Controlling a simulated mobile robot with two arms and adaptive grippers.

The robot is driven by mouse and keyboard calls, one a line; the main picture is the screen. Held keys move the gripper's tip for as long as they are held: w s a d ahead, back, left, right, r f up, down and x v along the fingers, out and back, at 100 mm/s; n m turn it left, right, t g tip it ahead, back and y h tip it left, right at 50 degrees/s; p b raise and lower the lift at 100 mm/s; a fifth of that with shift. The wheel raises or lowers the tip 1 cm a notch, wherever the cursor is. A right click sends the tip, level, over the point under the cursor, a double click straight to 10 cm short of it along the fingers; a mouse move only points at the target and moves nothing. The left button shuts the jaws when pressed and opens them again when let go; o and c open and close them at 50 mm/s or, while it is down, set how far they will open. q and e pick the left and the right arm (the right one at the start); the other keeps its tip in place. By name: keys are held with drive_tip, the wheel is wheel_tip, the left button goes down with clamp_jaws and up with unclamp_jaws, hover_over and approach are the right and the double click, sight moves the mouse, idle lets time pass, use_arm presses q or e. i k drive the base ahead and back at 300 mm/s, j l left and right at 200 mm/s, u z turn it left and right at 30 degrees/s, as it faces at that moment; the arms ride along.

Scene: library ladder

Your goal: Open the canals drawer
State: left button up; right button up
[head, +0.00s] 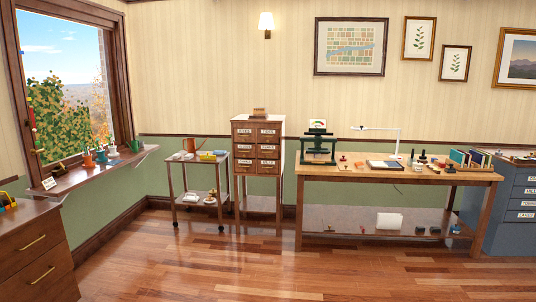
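A wooden card cabinet (259,203) on legs stands against the back wall, near the middle of the head view. It has two columns of small labelled drawers (267,141), and all look shut. The labels are too small to read surely, so I cannot tell which drawer is canals. A blue-grey cabinet (497,234) at the right edge also has labelled drawers, cut off by the frame; one label seems to read "LAKES". Neither of my grippers is in view.
A small trolley (190,159) stands left of the card cabinet, and a long workbench (430,178) with tools and a lamp stands right. The wooden floor (270,275) ahead is clear.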

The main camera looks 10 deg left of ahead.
sight(240, 164)
drive_tip(key=i+j+u, duration=0.35)
drive_tip(key=i, duration=0.75)
drive_tip(key=i+u, duration=0.3)
drive_tip(key=i, duration=3.2)
drive_tip(key=j, duration=0.1)
